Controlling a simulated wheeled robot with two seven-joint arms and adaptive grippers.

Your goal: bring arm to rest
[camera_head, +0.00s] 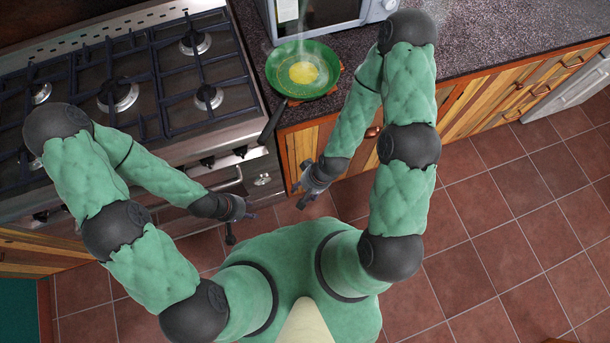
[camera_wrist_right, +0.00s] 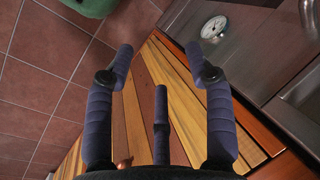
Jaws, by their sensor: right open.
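My right arm comes down from the right in the head view. Its gripper (camera_head: 308,190) is in front of the wooden cabinet, below the counter edge. In the right wrist view the right gripper (camera_wrist_right: 160,55) is open, its dark fingers spread with nothing between them. My left arm comes in from the left, bent in front of the stove. Its gripper (camera_head: 243,210) is low in front of the oven, apart from the right one. No held object shows at it, and its fingers are too small to judge.
A green pan (camera_head: 287,84) with yellow food stands on the dark counter (camera_head: 480,40), its handle jutting past the front edge. The gas stove (camera_head: 180,85) is at left, a microwave (camera_head: 325,15) behind. Wooden cabinets (camera_head: 470,110) line the counter. Tiled floor (camera_head: 500,230) at right is clear.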

